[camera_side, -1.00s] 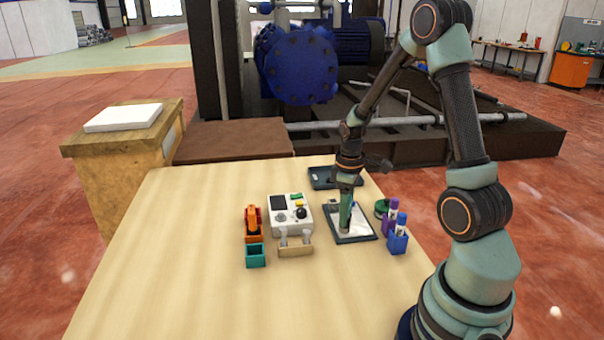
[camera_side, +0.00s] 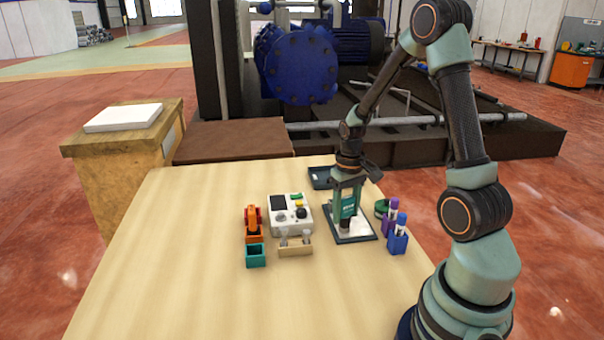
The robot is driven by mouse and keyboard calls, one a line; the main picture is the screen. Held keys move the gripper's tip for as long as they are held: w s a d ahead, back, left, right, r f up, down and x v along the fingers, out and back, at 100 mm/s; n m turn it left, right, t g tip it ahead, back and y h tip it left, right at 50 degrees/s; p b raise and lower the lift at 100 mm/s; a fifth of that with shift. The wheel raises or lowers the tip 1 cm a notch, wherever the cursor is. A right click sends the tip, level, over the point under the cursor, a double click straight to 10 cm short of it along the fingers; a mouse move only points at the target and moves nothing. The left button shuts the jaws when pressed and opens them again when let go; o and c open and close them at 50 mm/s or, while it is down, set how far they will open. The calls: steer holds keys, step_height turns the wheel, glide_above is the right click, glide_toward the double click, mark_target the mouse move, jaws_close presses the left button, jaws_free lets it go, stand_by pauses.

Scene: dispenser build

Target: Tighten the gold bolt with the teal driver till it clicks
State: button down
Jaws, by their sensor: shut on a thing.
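My gripper (camera_side: 346,216) points down over a dark-framed white plate (camera_side: 371,238) right of the table's middle. It is shut on a teal body with a dark lower end, which I take for the teal driver (camera_side: 349,203). The dark end is low over the plate; I cannot tell if it touches anything. The teal holder (camera_side: 255,256) at the front left looks empty. I cannot make out the gold bolt; the gripper and driver cover part of the plate.
An orange driver (camera_side: 253,218) stands in an orange holder, left of a white control box (camera_side: 290,214). A tan block (camera_side: 295,249) is in front. A blue cup (camera_side: 398,243) with markers and a green round thing (camera_side: 382,208) are close right. The table's front left is clear.

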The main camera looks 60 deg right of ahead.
mark_target(347, 197)
steer(key=m, duration=0.5)
steer(key=shift+m, duration=0.5)
steer(key=m, duration=0.3)
steer(key=shift+r, duration=0.1)
steer(key=shift+r, duration=2.15)
